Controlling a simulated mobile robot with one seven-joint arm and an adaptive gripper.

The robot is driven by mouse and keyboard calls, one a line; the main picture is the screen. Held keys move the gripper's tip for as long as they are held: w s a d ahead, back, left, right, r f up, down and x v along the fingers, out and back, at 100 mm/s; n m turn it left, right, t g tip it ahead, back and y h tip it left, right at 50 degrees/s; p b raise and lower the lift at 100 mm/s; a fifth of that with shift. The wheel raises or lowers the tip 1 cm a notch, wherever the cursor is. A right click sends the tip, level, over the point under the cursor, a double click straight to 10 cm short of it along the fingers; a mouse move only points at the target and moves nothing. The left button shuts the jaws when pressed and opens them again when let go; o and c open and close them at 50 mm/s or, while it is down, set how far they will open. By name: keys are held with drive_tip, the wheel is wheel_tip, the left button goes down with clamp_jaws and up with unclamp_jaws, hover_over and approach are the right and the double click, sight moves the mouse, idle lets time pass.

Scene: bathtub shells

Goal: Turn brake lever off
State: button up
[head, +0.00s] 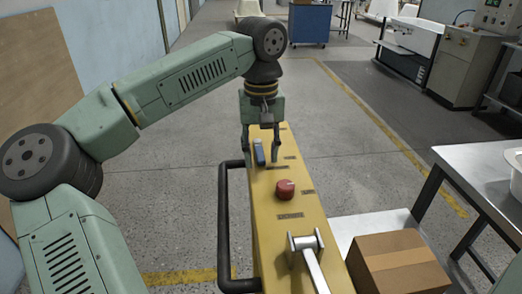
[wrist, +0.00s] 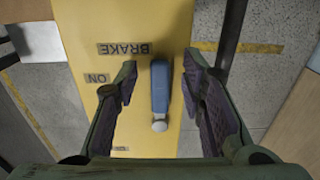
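The brake lever is a short blue handle (wrist: 161,87) with a pale round end, on a yellow panel (wrist: 120,20). In the wrist view it points down the picture, below an upside-down BRAKE label (wrist: 124,49). An ON label (wrist: 97,78) is to its left; a small label near the bottom is unreadable. In the head view the lever (head: 259,153) is at the far end of the yellow console (head: 270,215). My gripper (head: 261,150) is open above it. In the wrist view my fingers (wrist: 161,82) stand either side of the lever, apart from it.
A red button (head: 285,189) and a grey metal lever (head: 306,245) are nearer on the console. A black rail (head: 223,225) runs along its left side. A cardboard box (head: 398,262) and a metal table (head: 490,175) are at the right. The floor beyond is mostly clear.

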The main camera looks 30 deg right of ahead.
drive_tip(key=shift+f, duration=0.2)
clamp_jaws()
idle(0.4)
idle(0.4)
